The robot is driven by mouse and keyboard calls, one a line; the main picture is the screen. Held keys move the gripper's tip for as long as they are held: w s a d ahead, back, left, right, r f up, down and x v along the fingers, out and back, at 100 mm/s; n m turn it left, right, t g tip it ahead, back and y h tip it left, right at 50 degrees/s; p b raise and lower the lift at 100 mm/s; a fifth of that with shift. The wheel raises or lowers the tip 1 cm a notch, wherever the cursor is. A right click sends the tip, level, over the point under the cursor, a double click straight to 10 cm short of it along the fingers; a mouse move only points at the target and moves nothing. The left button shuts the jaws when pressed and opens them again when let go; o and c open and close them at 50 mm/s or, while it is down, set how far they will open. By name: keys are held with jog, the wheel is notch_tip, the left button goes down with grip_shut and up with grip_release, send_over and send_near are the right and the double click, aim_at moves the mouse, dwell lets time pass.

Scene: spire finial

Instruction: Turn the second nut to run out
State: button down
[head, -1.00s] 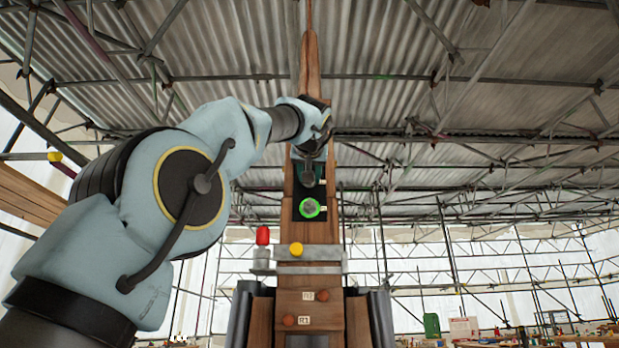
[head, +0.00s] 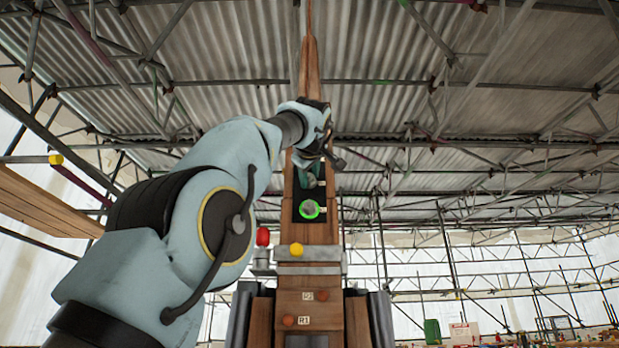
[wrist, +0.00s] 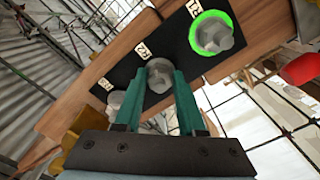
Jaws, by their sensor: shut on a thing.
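My gripper (wrist: 158,76) has its two teal fingers on either side of a grey nut (wrist: 158,68), shut on it, in the wrist view. This nut is the middle one of a row on a black plate (wrist: 178,50), beside a white label. Another grey nut (wrist: 215,33), ringed in bright green, is apart from my fingers at the upper right; the ringed nut also shows in the head view (head: 309,209). A third grey part (wrist: 117,100) is partly hidden behind my left finger. In the head view my wrist hides much of the upper plate.
The plate is on a tall wooden spire (head: 310,70). Below it are a grey band (head: 320,254), a yellow ball (head: 296,249), a red-topped part (head: 263,236) and labels R1 and R2. Scaffolding surrounds the spire.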

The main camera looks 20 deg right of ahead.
jog(key=shift+f+n, duration=0.15)
jog(key=shift+n, duration=1.05)
jog(key=c, duration=0.5)
grip_release()
jog(key=b+v, duration=0.4)
jog(key=v, duration=0.6)
jog(key=shift+s+a, duration=0.2)
jog(key=shift+s, duration=0.15)
